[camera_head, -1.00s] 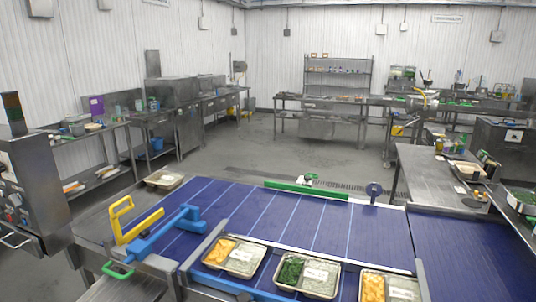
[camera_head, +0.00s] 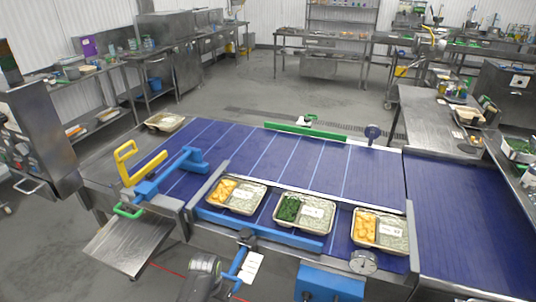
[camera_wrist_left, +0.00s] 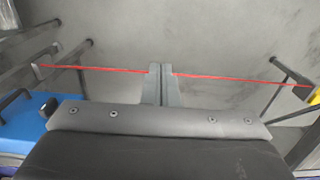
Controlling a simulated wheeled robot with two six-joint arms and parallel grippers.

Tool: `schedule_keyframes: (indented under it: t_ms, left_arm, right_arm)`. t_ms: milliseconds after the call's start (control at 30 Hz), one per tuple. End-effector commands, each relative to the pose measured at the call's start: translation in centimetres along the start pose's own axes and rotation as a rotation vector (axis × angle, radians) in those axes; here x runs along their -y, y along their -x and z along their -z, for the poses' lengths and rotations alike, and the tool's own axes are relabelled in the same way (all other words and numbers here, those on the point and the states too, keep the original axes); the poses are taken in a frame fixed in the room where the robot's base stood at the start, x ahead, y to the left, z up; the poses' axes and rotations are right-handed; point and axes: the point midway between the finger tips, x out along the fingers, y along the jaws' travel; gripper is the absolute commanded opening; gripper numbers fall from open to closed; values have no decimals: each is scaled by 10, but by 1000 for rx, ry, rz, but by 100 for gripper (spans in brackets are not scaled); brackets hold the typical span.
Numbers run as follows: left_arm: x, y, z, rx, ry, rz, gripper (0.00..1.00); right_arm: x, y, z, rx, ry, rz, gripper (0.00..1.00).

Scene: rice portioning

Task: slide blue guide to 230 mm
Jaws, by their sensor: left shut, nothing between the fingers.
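A long blue guide bar (camera_head: 262,230) lies along the near side of the belt, in front of the food trays. A blue arm (camera_head: 238,264) with a white tag (camera_head: 251,268) is below its left part. Another blue bar with a crosspiece (camera_head: 172,174) is at the belt's left end; I cannot tell which is the task's guide. My left gripper (camera_wrist_left: 162,84) is shut and empty in the left wrist view, above grey floor, apart from any guide. A grey part, probably of my left arm, shows at the bottom of the head view. My right gripper is not visible.
Three food trays (camera_head: 304,214) sit on the purple belt (camera_head: 290,160). A yellow handle (camera_head: 125,160) and green handle (camera_head: 128,211) stand left. A round dial (camera_head: 363,262) and blue box (camera_head: 330,284) are at the front. A red line (camera_wrist_left: 105,69) crosses the wrist view.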

Motion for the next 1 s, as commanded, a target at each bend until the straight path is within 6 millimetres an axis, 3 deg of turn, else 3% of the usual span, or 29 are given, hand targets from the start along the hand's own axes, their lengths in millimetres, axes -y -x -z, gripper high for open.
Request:
schedule_keyframes:
  t_ms: [267, 1000]
  left_arm:
    - [0, 1, 0, 0, 0, 0, 0]
    - [0, 58, 0, -2, 0, 0, 0]
  right_arm:
    - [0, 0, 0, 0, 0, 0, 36]
    - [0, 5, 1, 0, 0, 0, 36]
